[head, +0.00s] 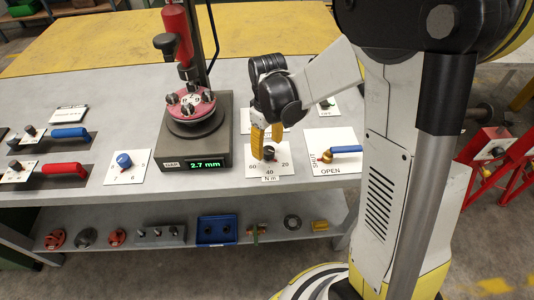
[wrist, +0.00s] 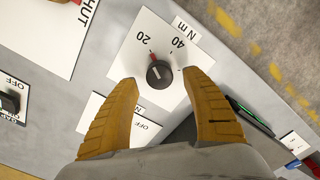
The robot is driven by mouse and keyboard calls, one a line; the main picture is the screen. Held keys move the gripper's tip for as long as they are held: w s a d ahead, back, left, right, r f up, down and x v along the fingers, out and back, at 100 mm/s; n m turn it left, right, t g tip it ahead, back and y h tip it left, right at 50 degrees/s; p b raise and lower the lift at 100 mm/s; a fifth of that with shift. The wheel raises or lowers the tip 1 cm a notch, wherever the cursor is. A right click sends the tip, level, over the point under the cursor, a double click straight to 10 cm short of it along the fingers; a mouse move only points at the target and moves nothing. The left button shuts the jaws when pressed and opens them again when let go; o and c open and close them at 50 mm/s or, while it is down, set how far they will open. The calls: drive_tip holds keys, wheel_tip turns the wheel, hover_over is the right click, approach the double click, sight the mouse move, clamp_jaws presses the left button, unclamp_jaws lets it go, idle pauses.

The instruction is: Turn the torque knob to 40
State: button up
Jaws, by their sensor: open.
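The torque knob (wrist: 160,74) is a round black knob on a white plate (wrist: 138,66) marked 20, 40 and N m in the wrist view. A red mark at its edge points toward the 20 side. In the head view the knob (head: 269,154) sits on a plate (head: 257,172) marked 60, 40, 20 and N m. My gripper (wrist: 160,78) is open, with yellow fingers on either side of the knob as seen from the wrist. In the head view my gripper (head: 266,150) is over the knob. I cannot tell whether the fingers touch it.
A plate marked SHUT and OPEN with a blue-handled valve (head: 345,149) is just right. A gauge stand (head: 205,140) reading 2.7 mm stands left. A blue knob (head: 124,159) is farther left. A lower shelf (head: 180,250) holds several parts.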

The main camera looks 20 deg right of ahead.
drive_tip(key=shift+f+b, duration=0.35)
drive_tip(key=shift+f, duration=1)
drive_tip(key=c, duration=1.2)
drive_tip(key=m, duration=0.5)
drive_tip(key=shift+m, duration=0.4)
drive_tip(key=m, duration=0.5)
drive_tip(key=shift+d+m, duration=0.15)
drive_tip(key=shift+m, duration=0.25)
